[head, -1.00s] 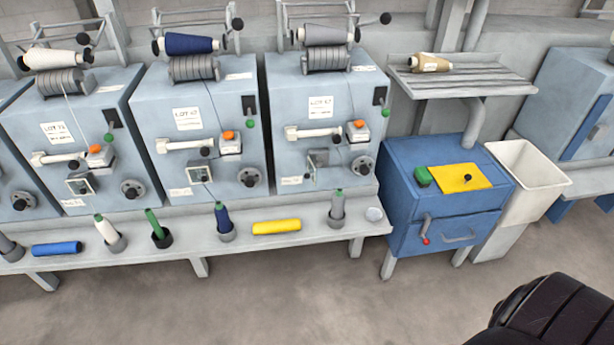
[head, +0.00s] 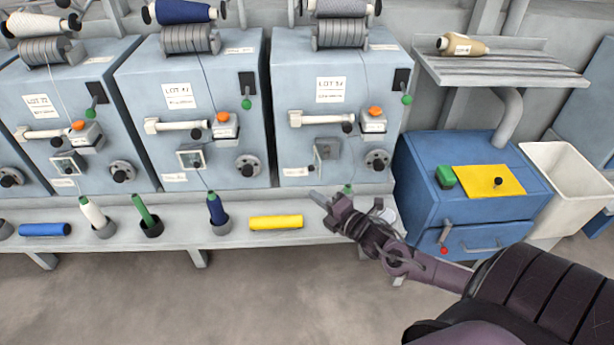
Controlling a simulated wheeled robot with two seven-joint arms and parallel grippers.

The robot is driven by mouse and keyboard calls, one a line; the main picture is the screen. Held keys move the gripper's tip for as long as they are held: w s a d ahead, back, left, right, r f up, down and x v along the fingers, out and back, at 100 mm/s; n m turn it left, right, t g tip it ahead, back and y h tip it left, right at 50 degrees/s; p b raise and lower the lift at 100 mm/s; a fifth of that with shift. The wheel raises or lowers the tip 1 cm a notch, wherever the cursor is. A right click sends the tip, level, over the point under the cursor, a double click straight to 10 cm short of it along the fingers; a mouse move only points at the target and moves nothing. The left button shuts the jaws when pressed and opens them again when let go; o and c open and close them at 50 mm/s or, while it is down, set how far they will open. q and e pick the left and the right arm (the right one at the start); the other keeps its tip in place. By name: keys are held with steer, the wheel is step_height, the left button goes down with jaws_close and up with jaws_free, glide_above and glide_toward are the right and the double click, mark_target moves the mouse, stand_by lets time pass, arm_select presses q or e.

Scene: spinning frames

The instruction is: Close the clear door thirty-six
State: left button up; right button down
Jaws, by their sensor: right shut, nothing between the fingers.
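The right-hand grey spinning frame (head: 338,110) carries a lot label (head: 331,89) whose number is too small to read surely. Low on its front is a small clear door (head: 327,149), which seems to stand out from the panel at an angle, unlike the flat-looking window (head: 190,159) on the middle frame. My right gripper (head: 317,198) is shut and empty. In the picture it is below the clear door, in front of the shelf, and apart from the door. My left gripper is not in view.
A shelf (head: 180,248) in front of the frames holds several bobbins, a blue roll (head: 45,230) and a yellow roll (head: 276,222). A knob (head: 377,162) sits right of the clear door. A blue cabinet (head: 470,205) and white bin (head: 560,170) stand at the right.

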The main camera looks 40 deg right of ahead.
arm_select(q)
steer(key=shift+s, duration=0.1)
arm_select(e)
steer(key=w+d, duration=0.2)
steer(key=w, duration=0.5)
steer(key=shift+w+d, duration=0.4)
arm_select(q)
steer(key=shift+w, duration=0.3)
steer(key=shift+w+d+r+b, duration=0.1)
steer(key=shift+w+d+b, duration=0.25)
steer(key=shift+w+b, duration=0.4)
arm_select(e)
steer(key=shift+s+d+n+g+y, duration=0.35)
steer(key=shift+n+y, duration=0.15)
steer(key=shift+y, duration=0.4)
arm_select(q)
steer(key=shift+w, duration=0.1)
